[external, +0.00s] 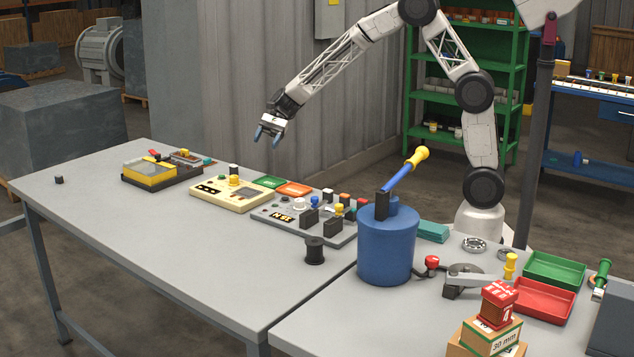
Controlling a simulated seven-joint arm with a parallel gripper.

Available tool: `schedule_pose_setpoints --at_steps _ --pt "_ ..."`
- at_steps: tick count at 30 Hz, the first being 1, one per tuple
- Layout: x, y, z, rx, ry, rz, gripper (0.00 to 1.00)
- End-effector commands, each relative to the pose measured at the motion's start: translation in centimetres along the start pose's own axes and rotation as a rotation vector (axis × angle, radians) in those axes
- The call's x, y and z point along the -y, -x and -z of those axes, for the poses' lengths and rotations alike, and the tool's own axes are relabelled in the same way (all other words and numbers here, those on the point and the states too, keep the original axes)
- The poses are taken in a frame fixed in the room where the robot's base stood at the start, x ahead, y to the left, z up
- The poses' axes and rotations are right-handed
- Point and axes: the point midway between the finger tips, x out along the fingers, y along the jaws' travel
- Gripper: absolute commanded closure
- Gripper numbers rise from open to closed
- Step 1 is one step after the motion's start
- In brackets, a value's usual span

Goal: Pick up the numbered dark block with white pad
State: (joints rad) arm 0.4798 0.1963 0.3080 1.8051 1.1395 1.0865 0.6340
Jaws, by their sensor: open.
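My gripper (268,137) hangs in the air above the back of the left table, its blue-tipped fingers apart with nothing between them. A small dark block (59,180) sits alone near the table's left end, well away from my gripper. Another small dark block (234,169) stands at the back of the cream panel (212,197), below my gripper. One more dark block (327,195) stands at the back of the grey panel (268,216). Numbers and a white pad are too small to make out, so I cannot tell which is the numbered block.
A black and yellow case (150,173) lies left of the cream panel. A black spool (314,251) stands at the front edge. A blue drum (387,245) with a yellow-tipped lever rises to the right. Stacked boxes (485,340) stand front right.

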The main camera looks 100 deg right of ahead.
Motion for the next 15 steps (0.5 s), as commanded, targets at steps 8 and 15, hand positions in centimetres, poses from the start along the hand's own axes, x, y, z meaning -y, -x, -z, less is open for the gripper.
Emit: schedule_pose_setpoints --at_steps 8,15 --pt "5.2 0.1 8.4 0.086 -0.225 0.120 0.36" --pt "8.4 0.5 14.9 0.156 -0.387 0.213 0.36"
